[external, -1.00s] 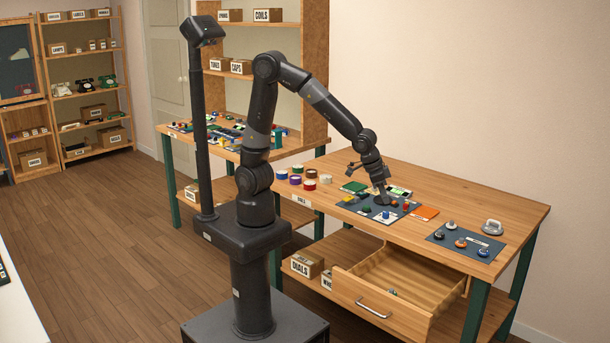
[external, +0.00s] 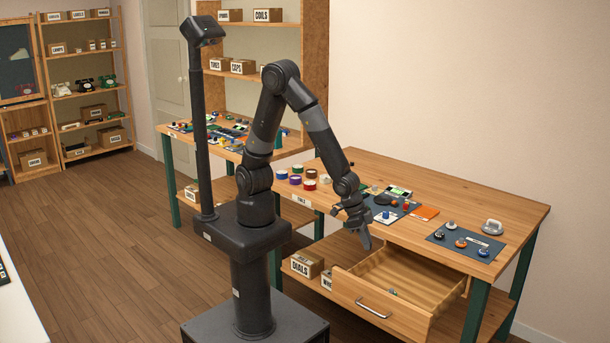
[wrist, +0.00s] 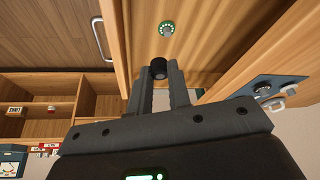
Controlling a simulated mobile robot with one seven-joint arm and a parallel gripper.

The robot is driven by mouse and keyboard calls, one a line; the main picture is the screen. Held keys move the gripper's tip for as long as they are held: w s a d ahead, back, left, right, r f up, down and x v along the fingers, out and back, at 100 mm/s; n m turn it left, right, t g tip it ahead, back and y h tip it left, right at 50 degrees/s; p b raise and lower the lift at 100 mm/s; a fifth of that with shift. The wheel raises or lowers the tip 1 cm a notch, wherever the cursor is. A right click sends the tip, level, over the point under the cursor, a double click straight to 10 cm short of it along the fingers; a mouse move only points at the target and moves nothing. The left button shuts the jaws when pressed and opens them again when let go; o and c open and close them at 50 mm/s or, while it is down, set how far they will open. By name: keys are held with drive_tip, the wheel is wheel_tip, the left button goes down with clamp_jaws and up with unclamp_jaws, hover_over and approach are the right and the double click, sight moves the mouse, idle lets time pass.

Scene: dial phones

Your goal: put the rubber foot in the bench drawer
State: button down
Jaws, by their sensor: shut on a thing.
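The rubber foot (wrist: 158,68) is a small black cylinder held between the fingertips of my gripper (wrist: 160,80) in the wrist view. In the external view my gripper (external: 368,243) points down beside the bench's front edge, near the left end of the open drawer; the foot is too small to make out there. The bench drawer (external: 385,310) is pulled out, with a metal handle on its front. It also shows in the wrist view (wrist: 205,25). A small green and white round part (wrist: 167,28) lies inside it, ahead of the foot.
Several coloured round tubs stand at the left end. Labelled boxes (external: 307,263) sit on the shelf below, left of the drawer.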

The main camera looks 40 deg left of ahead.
wheel_tip(320, 180, down, 6)
drive_tip(key=r, duration=0.1)
hover_over(386, 277)
drive_tip(key=a, duration=0.1)
drive_tip(key=f, duration=0.5)
drive_tip(key=s+f, duration=0.1)
drive_tip(key=f, duration=0.2)
drive_tip(key=shift+a+f, duration=0.15)
drive_tip(key=shift+f, duration=0.05)
drive_tip(key=shift+w+f, duration=0.1)
drive_tip(key=shift+f, duration=1.95)
drive_tip(key=c, duration=1.3)
unclamp_jaws()
drive_tip(key=shift+f, duration=0.1)
drive_tip(key=shift+c, duration=0.2)
drive_tip(key=v, duration=1.2)
